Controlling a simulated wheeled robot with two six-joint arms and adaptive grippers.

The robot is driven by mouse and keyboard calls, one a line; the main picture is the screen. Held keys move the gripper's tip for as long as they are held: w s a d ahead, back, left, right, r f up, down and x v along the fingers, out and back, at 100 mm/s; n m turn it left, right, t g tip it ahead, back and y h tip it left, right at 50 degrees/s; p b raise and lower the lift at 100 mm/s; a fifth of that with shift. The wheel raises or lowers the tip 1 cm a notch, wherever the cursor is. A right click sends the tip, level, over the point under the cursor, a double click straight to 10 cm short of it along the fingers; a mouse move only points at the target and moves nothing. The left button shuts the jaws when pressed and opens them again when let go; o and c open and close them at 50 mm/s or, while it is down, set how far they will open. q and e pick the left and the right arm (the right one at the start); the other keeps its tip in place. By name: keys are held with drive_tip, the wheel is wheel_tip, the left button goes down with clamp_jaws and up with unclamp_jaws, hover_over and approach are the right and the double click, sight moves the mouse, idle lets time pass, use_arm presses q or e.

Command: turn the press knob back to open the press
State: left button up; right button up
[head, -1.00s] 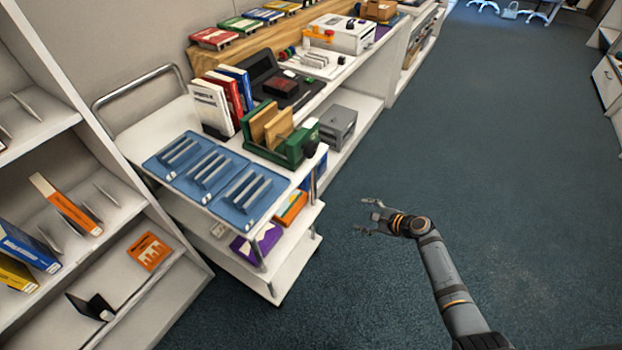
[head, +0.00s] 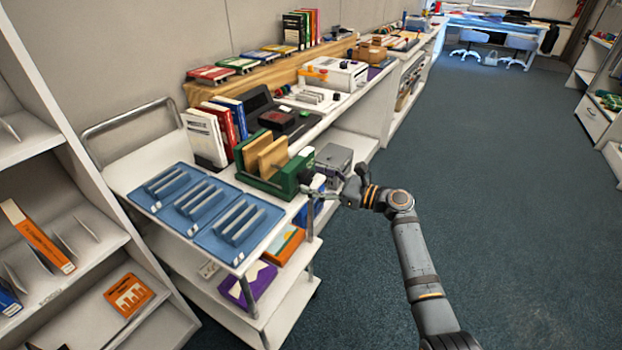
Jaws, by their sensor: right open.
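The green press (head: 285,180) stands on the top shelf of the white cart, at its far right end. Two upright wooden boards (head: 265,155) sit in it. The dark press knob (head: 306,177) is at the press's right end, small and partly hidden by my fingers. My right gripper (head: 321,182) is open, with its fingers pointing left at the knob. I cannot tell whether they touch it or are on both sides of it. My left gripper is not in view.
Blue slotted trays (head: 240,228) cover the cart's front. Upright books (head: 207,138) stand behind the press. A grey box (head: 334,157) is just beyond my right gripper. A long counter with devices runs behind. The floor (head: 480,200) to the right is clear.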

drive_tip(key=shift+x, duration=0.8)
drive_tip(key=c, duration=1.1)
drive_tip(key=shift+s, duration=0.1)
drive_tip(key=shift+c, duration=0.2)
